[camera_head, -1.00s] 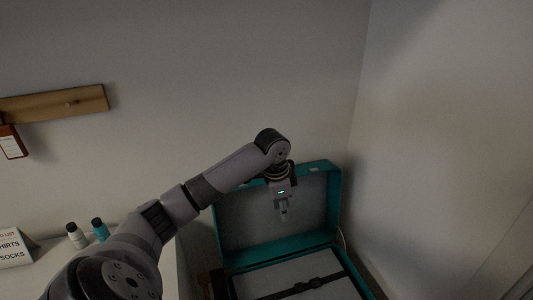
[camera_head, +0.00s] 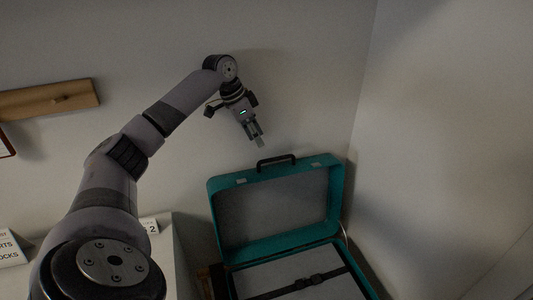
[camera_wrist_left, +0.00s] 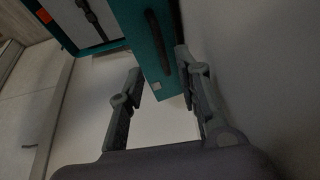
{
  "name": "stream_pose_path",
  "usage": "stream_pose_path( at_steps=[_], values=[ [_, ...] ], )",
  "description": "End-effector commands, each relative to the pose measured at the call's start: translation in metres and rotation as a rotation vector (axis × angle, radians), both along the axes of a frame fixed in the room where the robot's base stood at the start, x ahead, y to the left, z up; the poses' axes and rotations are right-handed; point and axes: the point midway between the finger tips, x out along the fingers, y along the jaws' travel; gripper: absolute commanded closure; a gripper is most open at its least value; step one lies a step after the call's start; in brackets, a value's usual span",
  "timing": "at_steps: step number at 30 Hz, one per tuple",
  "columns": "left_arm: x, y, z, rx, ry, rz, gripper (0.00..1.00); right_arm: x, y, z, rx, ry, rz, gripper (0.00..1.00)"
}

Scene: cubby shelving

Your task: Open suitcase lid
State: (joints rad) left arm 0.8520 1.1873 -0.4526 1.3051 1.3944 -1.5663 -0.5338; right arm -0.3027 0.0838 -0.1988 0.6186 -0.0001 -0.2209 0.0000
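The teal suitcase stands in the corner with its lid (camera_head: 225,215) raised upright, grey lining facing me. A dark handle (camera_head: 276,162) sits on the lid's top edge. The suitcase base (camera_head: 300,273) holds a pale panel with a dark strap across it. My left gripper (camera_head: 258,138) is in the air above and slightly left of the handle, apart from the lid. In the left wrist view its fingers (camera_wrist_left: 158,82) are spread with nothing held between them, and the teal lid (camera_wrist_left: 143,45) and handle (camera_wrist_left: 157,42) show beyond. My right gripper is not in view.
A wooden peg rail (camera_head: 50,98) is on the back wall at left. A white surface (camera_head: 165,255) with small signs stands at lower left, partly behind my left arm. Bare walls meet in the corner behind the suitcase.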

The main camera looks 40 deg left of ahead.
Motion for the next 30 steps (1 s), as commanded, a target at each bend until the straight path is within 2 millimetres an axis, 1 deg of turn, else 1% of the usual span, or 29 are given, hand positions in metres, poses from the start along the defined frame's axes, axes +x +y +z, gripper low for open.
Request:
stream_pose_path(
  at_steps=[1, 6, 9, 13, 18, 25, 26, 30],
  values=[
    [0.003, -0.003, -0.01, -0.001, 0.005, -0.001, 0.69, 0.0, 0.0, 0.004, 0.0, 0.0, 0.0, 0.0],
    [0.016, -0.009, -0.042, -0.003, 0.004, 0.0, 0.69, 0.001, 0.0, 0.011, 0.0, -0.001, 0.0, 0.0],
    [0.022, -0.012, -0.058, -0.002, 0.003, 0.0, 0.69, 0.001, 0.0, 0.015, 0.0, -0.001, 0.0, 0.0],
    [0.027, -0.014, -0.072, 0.0, 0.001, 0.0, 0.69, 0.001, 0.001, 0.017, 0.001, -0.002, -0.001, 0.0],
    [0.03, -0.015, -0.081, 0.0, 0.001, 0.0, 0.69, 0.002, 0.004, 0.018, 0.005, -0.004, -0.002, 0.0],
    [0.03, -0.015, -0.082, 0.0, 0.001, 0.0, 0.69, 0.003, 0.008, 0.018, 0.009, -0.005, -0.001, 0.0],
    [0.03, -0.015, -0.082, 0.0, 0.001, 0.0, 0.69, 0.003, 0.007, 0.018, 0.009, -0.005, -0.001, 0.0],
    [0.03, -0.015, -0.082, 0.0, 0.001, 0.0, 0.79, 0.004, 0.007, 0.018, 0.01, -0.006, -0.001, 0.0]
  ],
)
